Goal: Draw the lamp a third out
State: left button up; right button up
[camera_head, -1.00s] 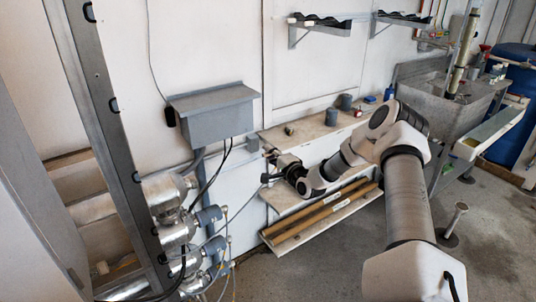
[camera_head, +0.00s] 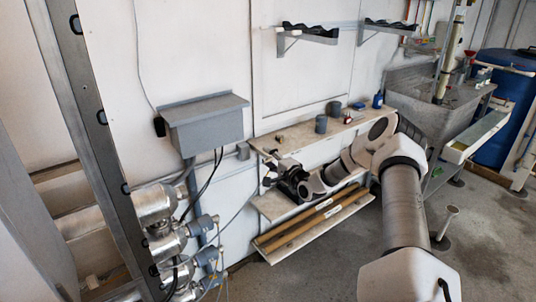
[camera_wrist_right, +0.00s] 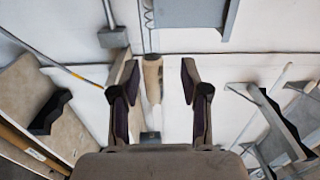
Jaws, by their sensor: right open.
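Several shiny steel reactor chambers (camera_head: 153,203) are stacked at the lower left in the head view. Their blue-grey end caps (camera_head: 207,224) face right and have cables. No separate lamp can be made out. My right gripper (camera_head: 268,170) is to the right of the chambers, by the left end of the wall shelves and apart from the caps. In the right wrist view the fingers (camera_wrist_right: 158,90) are open. A tan rounded piece (camera_wrist_right: 152,78) shows beyond, between them; I cannot tell what it is. My left gripper is not in view.
A grey wall box (camera_head: 206,128) hangs above the chambers, with black cables below. An upper shelf (camera_head: 300,133) carries small cups. A lower shelf (camera_head: 290,205) holds long brown bars. A sink (camera_head: 420,105) and blue barrel (camera_head: 505,100) stand right.

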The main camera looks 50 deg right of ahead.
jog(key=w+a+b, duration=0.1)
jog(key=w+a, duration=0.1)
jog(key=a, duration=0.7)
jog(key=w+a+b, duration=0.2)
jog(key=a, duration=0.7)
jog(key=w+a+b, duration=0.1)
jog(key=w+a, duration=0.2)
jog(key=a, duration=0.6)
jog(key=shift+a+f+b, duration=0.25)
jog(key=shift+f+b, duration=0.1)
jog(key=shift+f, duration=0.05)
jog(key=p+v, duration=0.1)
jog(key=v, duration=0.1)
jog(key=p+v, duration=0.1)
jog(key=v, duration=0.1)
jog(key=p+v, duration=0.1)
jog(key=v, duration=0.1)
jog(key=shift+s+d+r, duration=0.1)
jog(key=shift+s+r, duration=0.05)
jog(key=shift+r, duration=0.1)
jog(key=b, duration=0.1)
send_near(191, 189)
jog(key=shift+s+d+f, duration=0.15)
jog(key=shift+s+f, duration=0.2)
jog(key=shift+s, duration=0.2)
